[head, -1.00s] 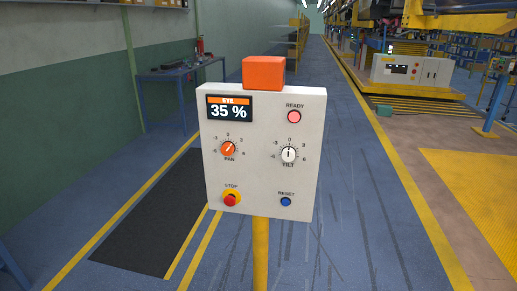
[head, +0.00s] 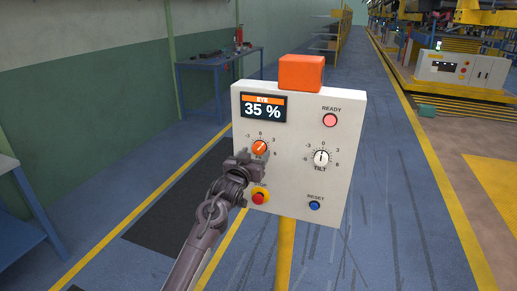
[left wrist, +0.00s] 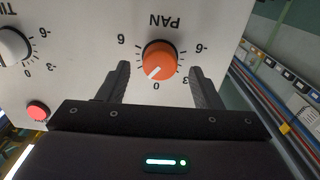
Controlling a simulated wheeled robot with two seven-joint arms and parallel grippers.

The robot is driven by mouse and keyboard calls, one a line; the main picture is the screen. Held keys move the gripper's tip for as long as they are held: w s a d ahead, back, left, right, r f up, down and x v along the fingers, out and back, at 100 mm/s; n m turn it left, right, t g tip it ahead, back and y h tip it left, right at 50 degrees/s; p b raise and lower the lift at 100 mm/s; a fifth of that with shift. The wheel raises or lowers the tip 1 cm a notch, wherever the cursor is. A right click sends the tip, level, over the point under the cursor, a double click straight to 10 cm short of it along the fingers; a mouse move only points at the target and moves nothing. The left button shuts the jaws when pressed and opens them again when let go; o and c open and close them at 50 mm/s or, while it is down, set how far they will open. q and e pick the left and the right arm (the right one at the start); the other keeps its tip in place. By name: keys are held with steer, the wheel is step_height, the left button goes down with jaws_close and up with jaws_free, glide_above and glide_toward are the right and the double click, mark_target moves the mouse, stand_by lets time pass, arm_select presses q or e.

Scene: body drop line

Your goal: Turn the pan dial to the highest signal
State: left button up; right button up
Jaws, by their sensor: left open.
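The orange pan dial (head: 260,147) sits on the white control panel (head: 290,205), below the screen (head: 262,109), which reads 35 %. Its white pointer line aims between 0 and 3. My left gripper (head: 254,155) is in front of the panel at the dial and hides the PAN label in the head view. In the left wrist view the pan dial (left wrist: 160,60) appears upside down between the tips of my open left gripper (left wrist: 159,75), with a gap on each side. I cannot tell how deep the fingers reach around it. My right gripper is not in view.
The white tilt dial (head: 321,158) is to the right of the pan dial. The red stop button (head: 258,197) is close below my left gripper. A blue reset button (head: 314,205) and a lit ready lamp (head: 330,120) are on the right. An orange box (head: 301,73) tops the panel.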

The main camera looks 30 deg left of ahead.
mark_target(259, 148)
arm_select(q)
steer(key=shift+p+x, duration=0.3)
steer(key=shift+x, duration=1.15)
steer(key=c, duration=1)
steer(key=shift+n, duration=0.3)
